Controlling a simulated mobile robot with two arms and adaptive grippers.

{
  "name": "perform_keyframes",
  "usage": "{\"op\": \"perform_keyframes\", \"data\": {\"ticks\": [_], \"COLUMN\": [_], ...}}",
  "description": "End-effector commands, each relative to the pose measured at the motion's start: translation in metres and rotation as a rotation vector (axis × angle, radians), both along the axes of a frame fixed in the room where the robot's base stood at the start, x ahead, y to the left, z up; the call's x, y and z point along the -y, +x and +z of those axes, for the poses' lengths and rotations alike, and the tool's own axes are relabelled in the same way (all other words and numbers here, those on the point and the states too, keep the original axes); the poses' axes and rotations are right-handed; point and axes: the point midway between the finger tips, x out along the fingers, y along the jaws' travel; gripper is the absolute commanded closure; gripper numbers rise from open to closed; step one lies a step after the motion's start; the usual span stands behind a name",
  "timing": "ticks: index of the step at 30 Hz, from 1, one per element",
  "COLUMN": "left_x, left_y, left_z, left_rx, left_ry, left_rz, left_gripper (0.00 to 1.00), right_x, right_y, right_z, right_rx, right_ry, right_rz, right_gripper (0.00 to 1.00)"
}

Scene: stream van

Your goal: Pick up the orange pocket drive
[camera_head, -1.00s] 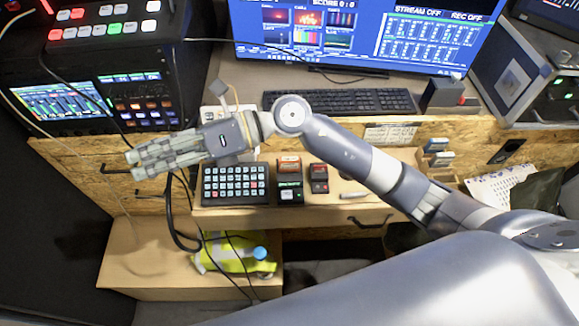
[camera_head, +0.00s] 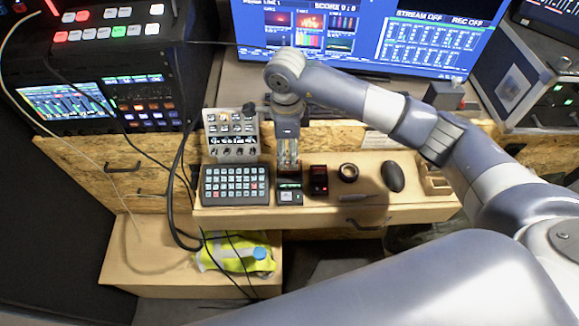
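The orange pocket drive is mostly hidden behind my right gripper's fingers; a reddish-brown edge (camera_head: 289,175) shows at their tips. It lies on the wooden shelf (camera_head: 240,221), just behind a small black device with a green-lit screen (camera_head: 289,192). My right gripper (camera_head: 288,168) points down over that spot, with its arm coming in from the right. I cannot tell whether its fingers are apart or closed on the drive. My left gripper is not in view.
A black keypad (camera_head: 235,185) and a grey button panel (camera_head: 231,136) stand left of the gripper. The monitor (camera_head: 350,35) stands behind.

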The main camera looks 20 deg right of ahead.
Motion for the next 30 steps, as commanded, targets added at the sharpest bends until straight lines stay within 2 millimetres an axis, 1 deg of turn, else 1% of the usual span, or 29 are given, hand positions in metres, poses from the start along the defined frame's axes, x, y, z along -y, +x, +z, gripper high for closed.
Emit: {"op": "perform_keyframes", "data": {"ticks": [5,7,11,12,15,18,24,29,30], "left_x": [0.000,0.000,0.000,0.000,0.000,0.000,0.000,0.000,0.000], "left_y": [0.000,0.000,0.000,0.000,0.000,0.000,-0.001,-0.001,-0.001], "left_z": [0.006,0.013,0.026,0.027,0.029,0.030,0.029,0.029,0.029], "left_rx": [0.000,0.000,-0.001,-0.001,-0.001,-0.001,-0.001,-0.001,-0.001], "left_ry": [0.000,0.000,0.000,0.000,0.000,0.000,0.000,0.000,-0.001], "left_rz": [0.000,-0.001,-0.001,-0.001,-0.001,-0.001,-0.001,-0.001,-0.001], "left_gripper": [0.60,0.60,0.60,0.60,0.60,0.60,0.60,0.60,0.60], "right_x": [0.000,0.002,0.007,0.007,0.006,0.006,0.007,0.007,0.007], "right_y": [0.000,0.000,0.002,0.002,0.002,0.003,0.003,0.003,0.003], "right_z": [-0.012,-0.018,-0.037,-0.044,-0.056,-0.061,-0.062,-0.062,-0.062], "right_rx": [-0.002,-0.005,-0.006,-0.005,-0.003,0.000,0.001,0.000,0.000], "right_ry": [0.002,0.001,0.001,0.003,0.003,0.003,0.003,0.003,0.003], "right_rz": [0.000,-0.001,-0.002,-0.001,0.001,0.001,0.001,0.001,0.001], "right_gripper": [0.63,0.63,0.63,0.63,0.63,0.63,0.63,1.00,1.00]}}
